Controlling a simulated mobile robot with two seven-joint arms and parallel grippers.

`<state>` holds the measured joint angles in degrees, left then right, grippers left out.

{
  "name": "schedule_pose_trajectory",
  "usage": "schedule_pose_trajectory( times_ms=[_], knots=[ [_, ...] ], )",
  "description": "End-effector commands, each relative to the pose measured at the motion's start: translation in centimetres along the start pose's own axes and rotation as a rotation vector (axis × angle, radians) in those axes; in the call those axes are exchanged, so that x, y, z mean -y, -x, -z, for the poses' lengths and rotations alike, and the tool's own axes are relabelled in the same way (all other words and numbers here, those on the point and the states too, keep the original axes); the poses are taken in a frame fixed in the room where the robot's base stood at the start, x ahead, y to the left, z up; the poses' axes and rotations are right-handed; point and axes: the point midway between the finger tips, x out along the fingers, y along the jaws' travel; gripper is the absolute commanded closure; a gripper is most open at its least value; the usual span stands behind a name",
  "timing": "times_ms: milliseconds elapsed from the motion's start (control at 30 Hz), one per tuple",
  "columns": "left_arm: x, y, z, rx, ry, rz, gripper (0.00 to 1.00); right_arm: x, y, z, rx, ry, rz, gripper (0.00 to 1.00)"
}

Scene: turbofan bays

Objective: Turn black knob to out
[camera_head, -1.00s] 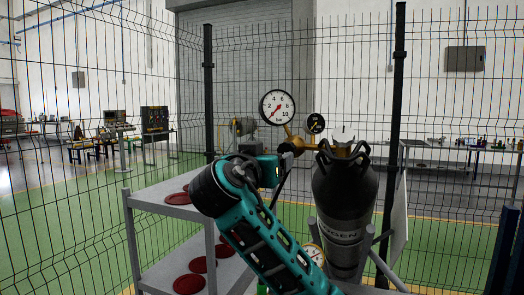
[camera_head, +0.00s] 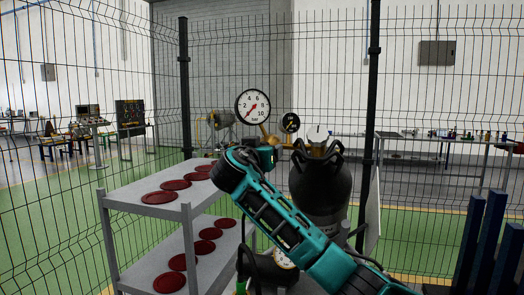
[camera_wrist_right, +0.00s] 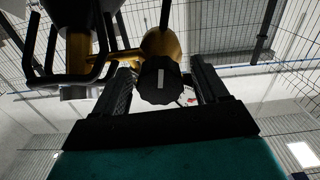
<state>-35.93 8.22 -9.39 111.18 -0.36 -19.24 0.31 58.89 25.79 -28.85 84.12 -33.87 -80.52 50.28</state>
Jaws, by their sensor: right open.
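The black knob (camera_wrist_right: 158,80) has a scalloped rim and an upright white mark in the right wrist view. It sits in front of the brass regulator body (camera_wrist_right: 160,42). My right gripper (camera_wrist_right: 162,70) is open, with one finger on each side of the knob. Small gaps seem to show; I cannot tell whether either finger touches. In the head view, my right gripper (camera_head: 267,155) is beside the brass regulator, below the large white gauge (camera_head: 252,106); the arm largely hides the knob there. My left gripper is not in view.
The dark gas cylinder (camera_head: 322,188) stands right of the regulator, with a guard around its valve. A smaller black gauge (camera_head: 290,123) is close by. A grey shelf unit (camera_head: 148,208) with red discs stands at left. Wire fencing (camera_head: 450,110) runs behind.

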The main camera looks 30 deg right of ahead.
Motion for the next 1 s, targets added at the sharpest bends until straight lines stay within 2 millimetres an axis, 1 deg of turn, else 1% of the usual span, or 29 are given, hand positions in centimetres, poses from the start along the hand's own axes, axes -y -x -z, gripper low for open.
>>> schedule_pose_trajectory(
  times_ms=[100,133,700,1000],
  knots=[
    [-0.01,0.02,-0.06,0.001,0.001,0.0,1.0,-0.01,0.01,0.0,0.0,0.0,0.0,0.27],
    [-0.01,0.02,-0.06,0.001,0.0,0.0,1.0,-0.01,0.01,0.0,0.0,0.0,0.0,0.29],
    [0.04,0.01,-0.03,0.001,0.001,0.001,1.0,-0.02,0.04,-0.02,0.0,0.001,-0.001,0.83],
    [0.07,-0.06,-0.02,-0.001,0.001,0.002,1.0,0.0,0.05,-0.06,0.001,0.04,-0.001,0.83]
  ],
)
